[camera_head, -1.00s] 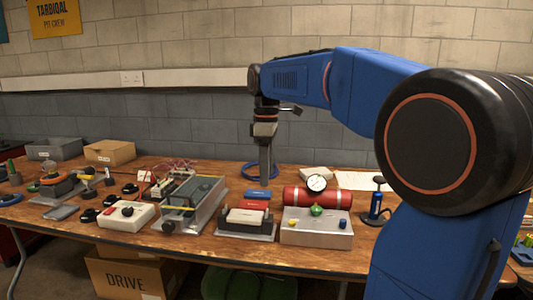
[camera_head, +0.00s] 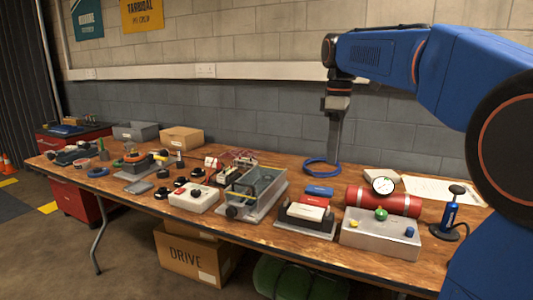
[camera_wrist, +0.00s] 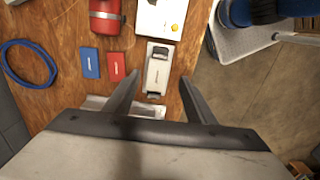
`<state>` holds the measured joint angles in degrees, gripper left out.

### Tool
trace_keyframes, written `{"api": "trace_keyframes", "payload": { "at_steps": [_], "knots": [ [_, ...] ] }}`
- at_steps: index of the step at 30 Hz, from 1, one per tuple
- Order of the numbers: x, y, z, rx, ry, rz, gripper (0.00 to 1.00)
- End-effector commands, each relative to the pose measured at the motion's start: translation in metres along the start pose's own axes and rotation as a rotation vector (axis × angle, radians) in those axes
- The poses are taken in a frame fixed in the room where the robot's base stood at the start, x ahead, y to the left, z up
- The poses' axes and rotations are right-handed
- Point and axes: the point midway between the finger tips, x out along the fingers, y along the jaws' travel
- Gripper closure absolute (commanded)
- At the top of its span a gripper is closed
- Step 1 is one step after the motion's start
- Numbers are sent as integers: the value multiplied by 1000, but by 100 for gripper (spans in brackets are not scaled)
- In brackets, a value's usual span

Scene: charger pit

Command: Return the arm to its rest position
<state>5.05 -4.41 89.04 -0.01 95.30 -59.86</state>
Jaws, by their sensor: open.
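My gripper (camera_head: 334,150) hangs from my blue arm above the back of the wooden workbench, pointing down, in the head view. In the wrist view my gripper (camera_wrist: 160,98) shows two dark fingers spread apart with nothing between them. Beyond the fingertips, well below, a white block (camera_wrist: 158,70) with dark ends lies on the bench. A blue box (camera_wrist: 90,62) and a red box (camera_wrist: 116,66) lie to its left.
The workbench (camera_head: 120,185) is crowded. A red cylinder with a gauge (camera_head: 405,202), a grey box with coloured knobs (camera_head: 375,240), a blue pump (camera_head: 450,215) and a blue cable ring (camera_head: 321,168) stand on it. A cardboard DRIVE box (camera_head: 185,255) sits below.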

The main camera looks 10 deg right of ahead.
Motion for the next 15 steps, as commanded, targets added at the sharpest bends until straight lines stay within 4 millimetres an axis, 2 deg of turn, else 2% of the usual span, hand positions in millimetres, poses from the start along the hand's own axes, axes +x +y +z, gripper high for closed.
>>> {"api": "trace_keyframes", "payload": {
  "at_steps": [5, 8, 15],
  "knots": [
    [7, -16, 6, 50, 12, 20, 50],
    [19, -36, 15, 119, 30, 44, 50],
    [61, -91, 39, 322, 93, 107, 50]
  ]
}}
